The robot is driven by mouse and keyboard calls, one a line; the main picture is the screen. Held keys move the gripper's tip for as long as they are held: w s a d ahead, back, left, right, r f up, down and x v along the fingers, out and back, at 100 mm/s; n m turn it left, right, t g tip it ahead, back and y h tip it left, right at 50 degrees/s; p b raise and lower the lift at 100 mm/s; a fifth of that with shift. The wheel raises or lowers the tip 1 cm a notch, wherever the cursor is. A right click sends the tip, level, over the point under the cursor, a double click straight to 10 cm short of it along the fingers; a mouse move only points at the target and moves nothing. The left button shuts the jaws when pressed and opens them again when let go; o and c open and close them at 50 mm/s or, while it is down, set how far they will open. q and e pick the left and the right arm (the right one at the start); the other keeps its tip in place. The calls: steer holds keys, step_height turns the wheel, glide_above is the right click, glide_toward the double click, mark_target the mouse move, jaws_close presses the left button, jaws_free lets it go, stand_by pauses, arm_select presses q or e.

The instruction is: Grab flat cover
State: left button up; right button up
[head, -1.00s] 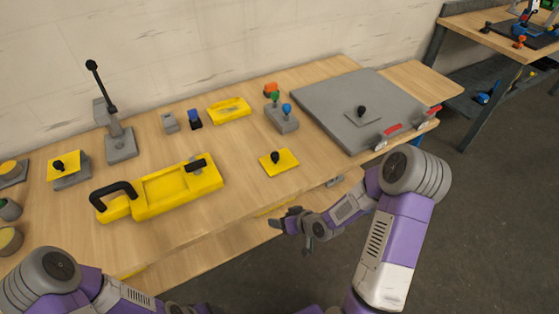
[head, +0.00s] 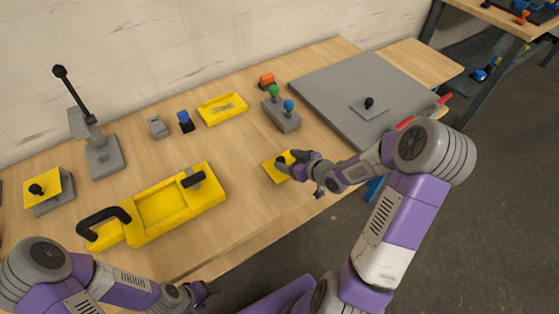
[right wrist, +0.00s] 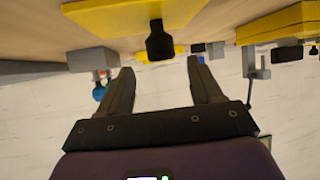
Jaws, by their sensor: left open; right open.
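The flat cover (head: 272,170) is a thin yellow plate with a black knob, lying on the wooden table near its front edge. My right gripper (head: 298,172) is open at the cover's right side and hides part of it and its knob in the head view. In the right wrist view, which appears upside down, the plate (right wrist: 130,17) and its black knob (right wrist: 159,42) show ahead of the open fingers (right wrist: 162,72), with the knob lined up between them. My left gripper (head: 197,294) is open and empty, low in front of the table.
A yellow housing (head: 165,203) with black handles lies left of the cover. Another yellow plate (head: 42,187) sits on a grey block at far left. A grey block with coloured knobs (head: 282,114) stands behind the cover. A large grey panel (head: 345,95) lies at right.

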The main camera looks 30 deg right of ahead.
mark_target(283, 161)
steer(key=shift+w+a+f, duration=0.15)
steer(key=shift+w+f, duration=0.2)
steer(key=shift+f, duration=0.05)
steer(key=x, duration=0.1)
steer(key=b+x, duration=0.1)
steer(key=x, duration=0.1)
steer(key=f+b+x, duration=0.1)
steer(key=shift+s+a, duration=0.1)
steer(key=shift+w+f, duration=0.1)
steer(key=shift+w, duration=0.2)
steer(key=shift+c, duration=0.3)
steer(key=c, duration=1.1)
